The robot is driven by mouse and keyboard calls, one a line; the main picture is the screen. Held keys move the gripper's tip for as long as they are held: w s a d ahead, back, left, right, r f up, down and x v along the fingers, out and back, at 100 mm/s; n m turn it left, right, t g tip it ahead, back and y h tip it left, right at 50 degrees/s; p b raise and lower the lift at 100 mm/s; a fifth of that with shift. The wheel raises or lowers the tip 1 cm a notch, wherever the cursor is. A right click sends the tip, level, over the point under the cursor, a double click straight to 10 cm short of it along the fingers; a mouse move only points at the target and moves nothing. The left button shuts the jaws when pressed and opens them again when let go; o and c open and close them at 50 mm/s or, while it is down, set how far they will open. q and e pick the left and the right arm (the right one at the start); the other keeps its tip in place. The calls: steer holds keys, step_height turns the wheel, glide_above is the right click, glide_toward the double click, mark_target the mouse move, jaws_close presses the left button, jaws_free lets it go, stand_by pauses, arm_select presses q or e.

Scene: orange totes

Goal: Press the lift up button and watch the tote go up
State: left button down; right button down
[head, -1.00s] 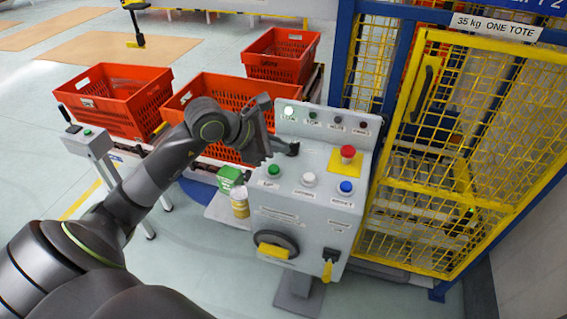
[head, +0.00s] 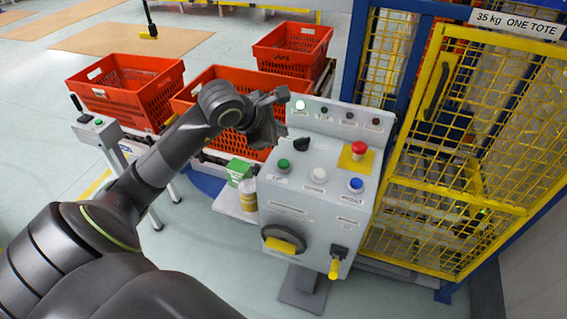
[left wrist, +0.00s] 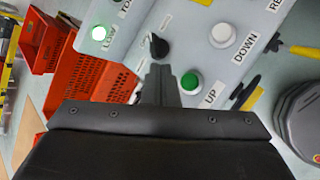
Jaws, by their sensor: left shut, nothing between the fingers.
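The control panel (head: 335,160) carries a green UP button (head: 283,163), a white DOWN button (head: 319,174), a blue button (head: 355,184) and a red mushroom button (head: 358,148). In the left wrist view, the green button (left wrist: 190,82) is labelled UP and the white one (left wrist: 221,33) DOWN. My left gripper (head: 281,131) is shut and empty above the panel's left edge. In the wrist view its fingertips (left wrist: 161,68) appear between the black selector knob (left wrist: 159,46) and the green button, apparently not on the button. The LOW lamp (left wrist: 99,33) is lit. I cannot make out the tote inside the lift.
The yellow mesh lift cage (head: 460,150) stands right of the panel, its door closed. Orange totes (head: 125,90) stand on the conveyor behind my arm. A green box (head: 238,172) and a yellowish can (head: 249,195) sit left of the panel.

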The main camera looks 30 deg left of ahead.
arm_select(q)
steer(key=b, duration=0.4)
glide_above(280, 164)
step_height(280, 164, down, 6)
steer(key=shift+s+f, duration=0.1)
steer(key=shift+f+b, duration=0.35)
steer(key=shift+f, duration=0.15)
stand_by(1.3)
steer(key=shift+f+b, duration=0.4)
steer(key=shift+b, duration=0.3)
